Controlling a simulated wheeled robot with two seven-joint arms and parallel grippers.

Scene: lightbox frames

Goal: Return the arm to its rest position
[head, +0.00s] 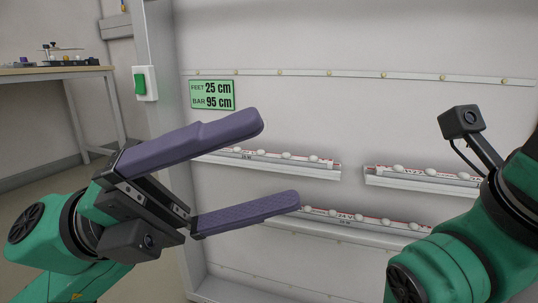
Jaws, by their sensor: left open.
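My left gripper (281,163) reaches in from the lower left in the head view. Its two purple fingers are spread wide apart with nothing between them. The fingers appear in front of the light panel and hide part of its left side. My right arm (465,245) shows at the right edge as green links with a small camera on a bracket. The right gripper's fingers are not visible.
A pale lightbox panel (330,110) holds LED strips on ledges: upper left (275,160), upper right (420,178) and lower (360,228). A green sign (212,95) reads 25 cm and 95 cm. A green switch (142,83) is on the frame. A table (50,72) stands far left.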

